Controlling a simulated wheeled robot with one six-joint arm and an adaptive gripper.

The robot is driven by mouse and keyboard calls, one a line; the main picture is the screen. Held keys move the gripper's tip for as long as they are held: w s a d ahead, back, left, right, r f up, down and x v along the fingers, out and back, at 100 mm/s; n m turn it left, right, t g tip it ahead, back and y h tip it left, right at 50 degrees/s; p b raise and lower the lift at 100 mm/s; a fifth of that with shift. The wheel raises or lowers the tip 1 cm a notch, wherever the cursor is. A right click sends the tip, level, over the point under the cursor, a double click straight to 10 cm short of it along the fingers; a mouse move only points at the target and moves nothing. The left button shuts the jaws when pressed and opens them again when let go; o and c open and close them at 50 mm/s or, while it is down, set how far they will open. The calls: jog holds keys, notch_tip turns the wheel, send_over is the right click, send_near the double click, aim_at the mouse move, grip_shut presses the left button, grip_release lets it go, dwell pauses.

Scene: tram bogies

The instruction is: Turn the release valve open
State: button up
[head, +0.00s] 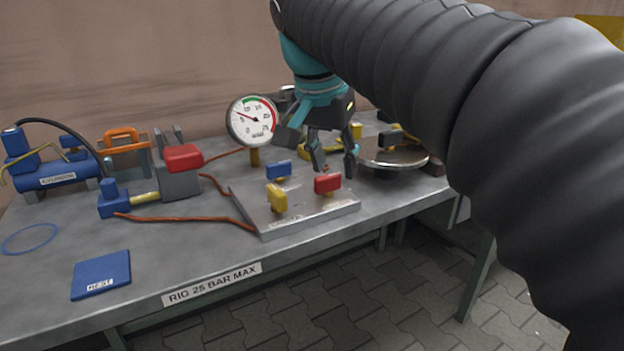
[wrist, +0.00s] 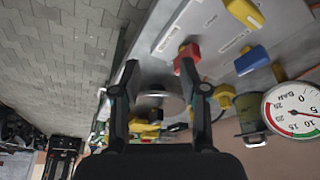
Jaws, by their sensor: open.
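A metal valve plate (head: 300,212) on the bench carries a blue handle (head: 278,170), a yellow handle (head: 277,198) and a red handle (head: 327,184). I cannot read the small plate labels, so which is the release valve is unclear. My gripper (head: 335,170) is open and empty, pointing down just behind and above the red handle. In the wrist view, the red handle (wrist: 187,58) is beside the right fingertip, not between the fingers (wrist: 158,66). Blue (wrist: 251,60) and yellow (wrist: 244,12) lie farther right.
A round gauge (head: 252,121) stands behind the plate, its needle near 5. A shiny round dish (head: 392,156) is right of my gripper. A blue cylinder (head: 52,172), a red-topped block (head: 183,158) and a blue pad (head: 101,274) are left. Orange hoses cross the bench.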

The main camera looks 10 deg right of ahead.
aim_at(328, 176)
jog(key=w+a+r+m+g+h+b, duration=0.1)
jog(key=w+a+r+m+h, duration=0.1)
jog(key=w+a+r+m, duration=0.3)
jog(key=shift+m, duration=0.6)
jog(key=b+x, duration=0.1)
jog(key=x, duration=0.3)
jog(key=b+x, duration=0.2)
jog(key=x, duration=0.3)
jog(key=d+b+x, duration=0.1)
jog(key=x, duration=0.3)
jog(key=shift+w+d+f+b, duration=0.1)
jog(key=shift+w+b, duration=0.3)
jog(key=shift+w, duration=0.05)
grip_shut()
